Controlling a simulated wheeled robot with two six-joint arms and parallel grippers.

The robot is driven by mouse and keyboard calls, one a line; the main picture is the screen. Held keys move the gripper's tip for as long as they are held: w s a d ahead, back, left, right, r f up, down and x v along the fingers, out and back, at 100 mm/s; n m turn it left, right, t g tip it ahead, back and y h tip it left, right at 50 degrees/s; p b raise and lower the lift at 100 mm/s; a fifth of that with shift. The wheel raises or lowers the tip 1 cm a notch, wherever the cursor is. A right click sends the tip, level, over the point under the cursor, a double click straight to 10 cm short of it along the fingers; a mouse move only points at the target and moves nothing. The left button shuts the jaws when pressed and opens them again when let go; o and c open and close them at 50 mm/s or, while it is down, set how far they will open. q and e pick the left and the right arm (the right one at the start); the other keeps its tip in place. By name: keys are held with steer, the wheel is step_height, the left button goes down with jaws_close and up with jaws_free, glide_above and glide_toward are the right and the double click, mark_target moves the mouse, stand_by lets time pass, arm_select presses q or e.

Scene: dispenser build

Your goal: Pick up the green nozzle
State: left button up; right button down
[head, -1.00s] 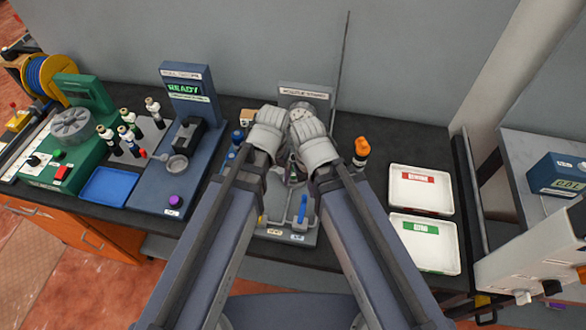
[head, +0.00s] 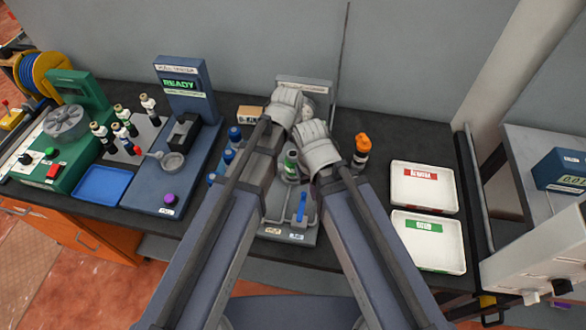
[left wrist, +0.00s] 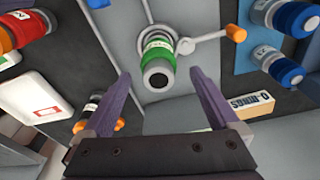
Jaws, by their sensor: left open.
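The green nozzle (left wrist: 158,50), a grey-white cylinder with a green band and dark round opening, stands on a grey fixture in the left wrist view. In the head view it (head: 291,165) shows between my two arms. My left gripper (left wrist: 160,75) is open, with its two fingers apart on either side of the nozzle's near end and empty between them. In the head view my left gripper (head: 286,105) is over the fixture, its fingers hidden. My right gripper (head: 316,148) is close beside it, and its fingers are hidden too.
Blue-capped bottles (head: 228,156) stand left of the fixture (head: 295,232), and an orange-capped bottle (head: 361,150) stands right. A small box (head: 249,113) sits behind. A red-labelled tray (head: 424,203) and green-labelled tray (head: 428,260) lie at right. A blue READY station (head: 187,75) is at left.

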arm_select(q)
steer(key=shift+w+d+f+b, duration=0.1)
steer(key=shift+w+f+b, duration=0.05)
steer(key=shift+f+b, duration=1.25)
steer(key=shift+w+d+f+b, duration=0.1)
steer(key=shift+f+b, duration=1.1)
steer(key=shift+f, duration=0.25)
arm_select(e)
steer(key=shift+f, duration=2.85)
arm_select(q)
steer(key=shift+r, duration=0.1)
arm_select(e)
steer(key=shift+r, duration=0.1)
arm_select(q)
jaws_close()
